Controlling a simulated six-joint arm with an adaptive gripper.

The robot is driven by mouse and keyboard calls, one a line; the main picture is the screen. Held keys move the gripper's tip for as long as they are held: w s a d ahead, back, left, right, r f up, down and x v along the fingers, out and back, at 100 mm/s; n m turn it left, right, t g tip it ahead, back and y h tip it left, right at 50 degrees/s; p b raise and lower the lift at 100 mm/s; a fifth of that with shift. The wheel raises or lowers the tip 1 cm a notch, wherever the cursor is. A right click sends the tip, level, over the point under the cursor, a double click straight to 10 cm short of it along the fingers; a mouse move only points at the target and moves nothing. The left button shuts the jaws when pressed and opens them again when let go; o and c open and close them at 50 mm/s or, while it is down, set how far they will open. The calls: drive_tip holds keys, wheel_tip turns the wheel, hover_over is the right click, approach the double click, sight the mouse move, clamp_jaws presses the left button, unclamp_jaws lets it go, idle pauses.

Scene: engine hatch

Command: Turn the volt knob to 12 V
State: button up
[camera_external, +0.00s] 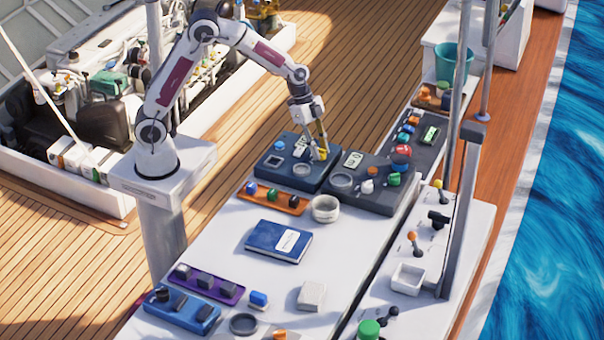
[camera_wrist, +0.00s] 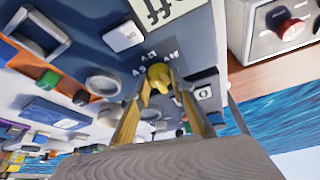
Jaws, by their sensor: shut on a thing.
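The volt knob appears to be the yellow knob (camera_wrist: 158,74) on a dark blue panel (camera_wrist: 195,52) in the wrist view. Small white marks surround it, too small to read, so I cannot tell its setting. My gripper (camera_wrist: 161,82) is shut on the yellow knob, one finger on each side. In the external view my gripper (camera_external: 321,150) reaches down to the right part of the blue panel (camera_external: 268,175), and the knob is mostly hidden between the fingers.
A white button (camera_wrist: 123,36) and a grey ring (camera_wrist: 103,84) sit near the knob. A dark panel (camera_external: 402,203) with a display and several coloured knobs adjoins on the right. An orange tray (camera_external: 283,203), a white bowl (camera_external: 325,208) and a blue book (camera_external: 268,240) lie in front.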

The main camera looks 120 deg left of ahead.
drive_tip(key=shift+f, duration=0.1)
drive_tip(key=o, duration=1.1)
drive_tip(key=shift+s+a+r, duration=0.1)
drive_tip(key=shift+r, duration=0.35)
drive_tip(key=v, duration=1.1)
drive_tip(key=shift+s, duration=0.2)
drive_tip(key=shift+n, duration=0.3)
